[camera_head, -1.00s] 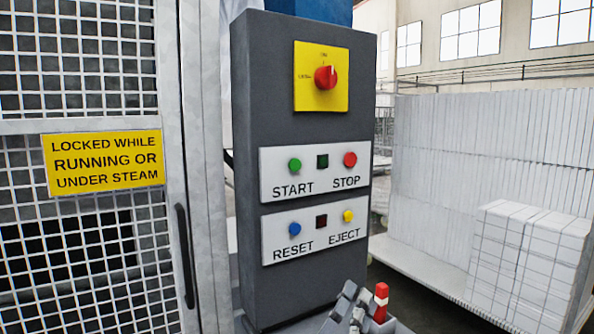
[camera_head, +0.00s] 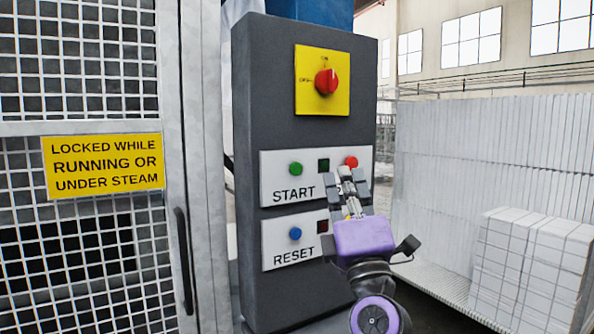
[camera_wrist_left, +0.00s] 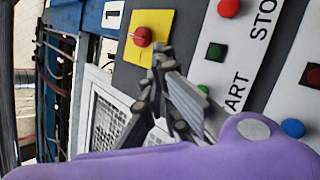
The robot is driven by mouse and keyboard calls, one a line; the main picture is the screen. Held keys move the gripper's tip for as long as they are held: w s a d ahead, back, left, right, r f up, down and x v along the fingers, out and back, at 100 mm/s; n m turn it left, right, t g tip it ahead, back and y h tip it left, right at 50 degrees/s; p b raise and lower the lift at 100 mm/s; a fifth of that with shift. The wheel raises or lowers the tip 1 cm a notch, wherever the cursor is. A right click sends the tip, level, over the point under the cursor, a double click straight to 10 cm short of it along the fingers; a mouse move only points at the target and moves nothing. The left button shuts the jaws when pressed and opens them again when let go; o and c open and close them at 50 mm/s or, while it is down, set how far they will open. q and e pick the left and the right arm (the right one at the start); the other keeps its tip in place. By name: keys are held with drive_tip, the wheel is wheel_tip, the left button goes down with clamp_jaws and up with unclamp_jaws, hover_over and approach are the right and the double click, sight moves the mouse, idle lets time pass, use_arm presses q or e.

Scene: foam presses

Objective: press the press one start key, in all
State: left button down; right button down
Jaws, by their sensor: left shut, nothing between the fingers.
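The green START key (camera_head: 296,169) sits on the upper white plate of the dark control post, left of a dark square indicator (camera_head: 323,165) and the red STOP key (camera_head: 351,161). My left gripper (camera_head: 346,176) is shut and empty, in front of the plate, right of the START key and just below the STOP key. I cannot tell its distance from the plate. In the left wrist view the gripper (camera_wrist_left: 163,62) covers part of the panel, and the green START key (camera_wrist_left: 203,89) shows beside its fingers. My right gripper is in neither view.
A red rotary switch (camera_head: 326,82) on a yellow plate is above. The blue RESET key (camera_head: 295,233) is below; my arm hides EJECT. A mesh door with a handle (camera_head: 184,260) stands left. White foam blocks (camera_head: 530,265) stand right.

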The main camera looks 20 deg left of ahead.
sight(296, 169)
use_arm(q)
drive_tip(key=shift+w+a+b, duration=0.1)
drive_tip(key=shift+w+a, duration=0.8)
drive_tip(key=shift+a, duration=0.25)
drive_tip(key=shift+w+a+b, duration=0.15)
drive_tip(key=shift+w+a, duration=0.7)
drive_tip(key=shift+a, duration=0.25)
drive_tip(key=shift+w+a+b, duration=0.1)
drive_tip(key=shift+w+a, duration=0.8)
drive_tip(key=shift+a, duration=0.25)
drive_tip(key=shift+a, duration=0.1)
drive_tip(key=shift+w+a, duration=0.25)
